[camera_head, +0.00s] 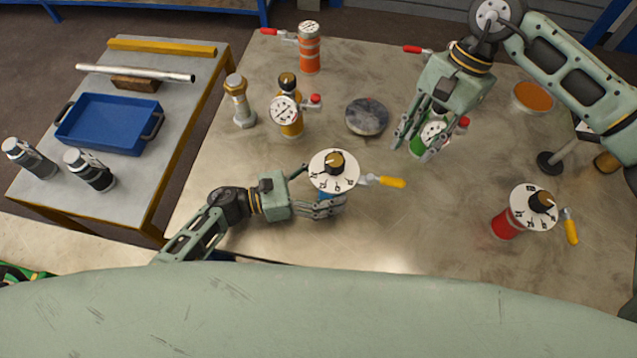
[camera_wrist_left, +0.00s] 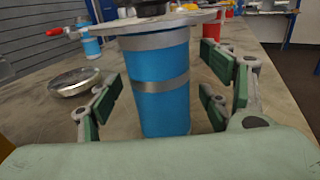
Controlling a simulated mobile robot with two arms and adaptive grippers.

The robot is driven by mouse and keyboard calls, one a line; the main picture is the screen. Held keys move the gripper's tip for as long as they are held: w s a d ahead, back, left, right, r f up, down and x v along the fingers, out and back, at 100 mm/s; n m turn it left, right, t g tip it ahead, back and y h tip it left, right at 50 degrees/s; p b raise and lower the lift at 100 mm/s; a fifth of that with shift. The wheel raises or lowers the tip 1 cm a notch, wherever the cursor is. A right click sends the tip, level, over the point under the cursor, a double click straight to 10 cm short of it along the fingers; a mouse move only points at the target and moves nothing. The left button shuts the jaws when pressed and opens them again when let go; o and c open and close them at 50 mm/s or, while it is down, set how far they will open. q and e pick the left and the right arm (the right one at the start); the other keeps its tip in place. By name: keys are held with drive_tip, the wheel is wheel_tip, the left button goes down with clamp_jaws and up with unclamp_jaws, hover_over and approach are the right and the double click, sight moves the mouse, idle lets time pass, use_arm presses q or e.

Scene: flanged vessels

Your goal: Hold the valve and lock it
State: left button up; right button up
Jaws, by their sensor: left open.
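A blue vessel with a wide white dial top (camera_head: 334,171), a dark knob and a yellow-handled lever stands near the table's front. Its blue body (camera_wrist_left: 160,90) fills the middle of the left wrist view. My left gripper (camera_head: 325,207) is open low at the blue body, with its green-padded fingers on either side; I cannot tell whether they touch it. My right gripper (camera_head: 418,143) has its fingers spread over a green vessel (camera_head: 417,146) with a gauge and a red handle. The fingers partly hide the green vessel, and contact is unclear.
An orange vessel (camera_head: 309,50), a yellow gauge vessel (camera_head: 291,122), a metal disc (camera_head: 367,117) and a red dial vessel (camera_head: 506,223) stand on the table. A side table holds a blue tray (camera_head: 108,124). The front middle of the table is clear.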

use_arm(q)
drive_tip(key=shift+c, duration=0.5)
clamp_jaws()
idle(0.3)
idle(0.8)
